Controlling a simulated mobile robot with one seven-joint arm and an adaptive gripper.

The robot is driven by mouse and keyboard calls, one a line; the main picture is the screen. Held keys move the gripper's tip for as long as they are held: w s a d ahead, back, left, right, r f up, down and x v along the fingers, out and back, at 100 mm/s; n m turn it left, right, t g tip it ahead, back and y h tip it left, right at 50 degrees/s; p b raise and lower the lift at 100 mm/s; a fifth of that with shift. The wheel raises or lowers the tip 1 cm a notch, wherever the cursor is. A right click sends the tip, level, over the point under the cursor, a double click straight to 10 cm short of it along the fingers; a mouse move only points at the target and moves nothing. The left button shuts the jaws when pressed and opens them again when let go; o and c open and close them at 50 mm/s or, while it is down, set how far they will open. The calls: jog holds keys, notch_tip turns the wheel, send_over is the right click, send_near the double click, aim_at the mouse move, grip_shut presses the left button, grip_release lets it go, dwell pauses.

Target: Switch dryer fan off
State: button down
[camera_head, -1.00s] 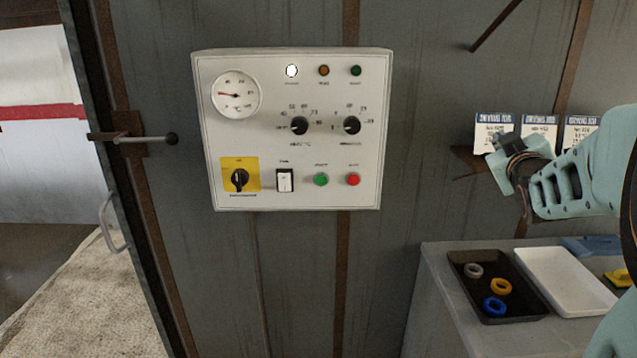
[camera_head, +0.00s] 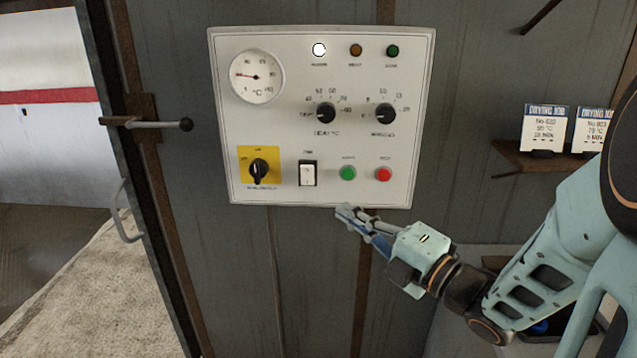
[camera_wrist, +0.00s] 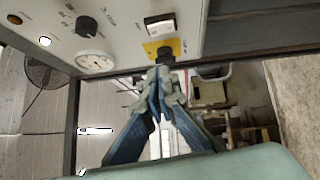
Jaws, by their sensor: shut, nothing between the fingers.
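The white control panel (camera_head: 300,130) is mounted on the grey metal wall in the head view. Its fan switch (camera_head: 307,173) is a white rocker in a black frame, between the yellow-backed rotary switch (camera_head: 258,171) and the green button (camera_head: 348,173). The rocker also shows in the wrist view (camera_wrist: 160,25), with the rotary switch (camera_wrist: 165,52) close to my fingertips in the picture. My gripper (camera_head: 342,212) is shut and empty, just below the panel's lower edge, right of and below the rocker. I cannot tell whether it touches the panel. The rocker's position is hard to read.
The red button (camera_head: 383,174), two black knobs and a dial gauge (camera_head: 257,77) share the panel. A door handle rod (camera_head: 160,124) sticks out to the left. A shelf with cards (camera_head: 545,130) is at right. The wall below the panel is clear.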

aim_at(304, 171)
jog(key=shift+w+d+p+x, duration=0.35)
jog(key=shift+p+x, duration=0.3)
jog(key=shift+x, duration=1.5)
jog(key=shift+w+d+p+x, duration=0.35)
jog(key=shift+p+x, duration=0.25)
jog(key=shift+x, duration=1.55)
jog(key=shift+w+d+p+x, duration=0.35)
jog(key=shift+p+x, duration=0.3)
jog(key=shift+x, duration=1.5)
jog(key=shift+s+r, duration=0.1)
jog(key=shift+b, duration=0.65)
jog(key=shift+w+r, duration=0.1)
jog(key=shift+w, duration=0.15)
